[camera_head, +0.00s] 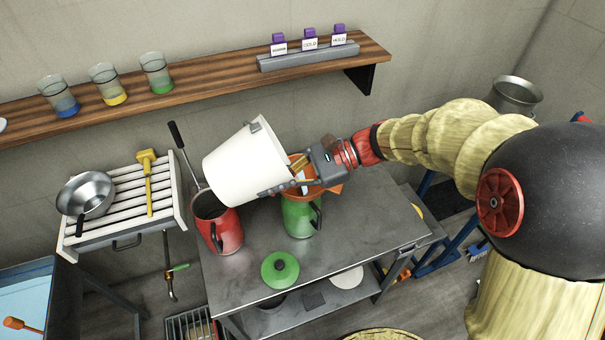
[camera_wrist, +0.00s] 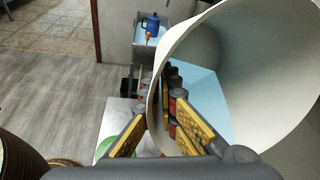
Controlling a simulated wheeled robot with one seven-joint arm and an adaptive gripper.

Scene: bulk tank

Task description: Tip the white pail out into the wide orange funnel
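The white pail (camera_head: 240,167) is held tilted on its side above the metal table, its narrower bottom to the left and its mouth to the right. My gripper (camera_head: 284,178) is shut on the pail's wall at the rim, one finger on each side. In the wrist view the pail (camera_wrist: 262,70) shows its pale inner wall; I see no contents in the visible part. The fingers (camera_wrist: 160,115) straddle the rim there. The orange funnel (camera_head: 319,190) sits on a green can (camera_head: 298,217), partly hidden behind my gripper and beside the pail's mouth. No stream shows.
A red jug (camera_head: 222,234) with a dark-handled tool stands below the pail's left end. A green lid (camera_head: 280,269) lies on the metal table (camera_head: 350,240). A white slatted rack (camera_head: 120,200) holds a pan and a yellow tool. A shelf (camera_head: 205,70) with beakers runs behind.

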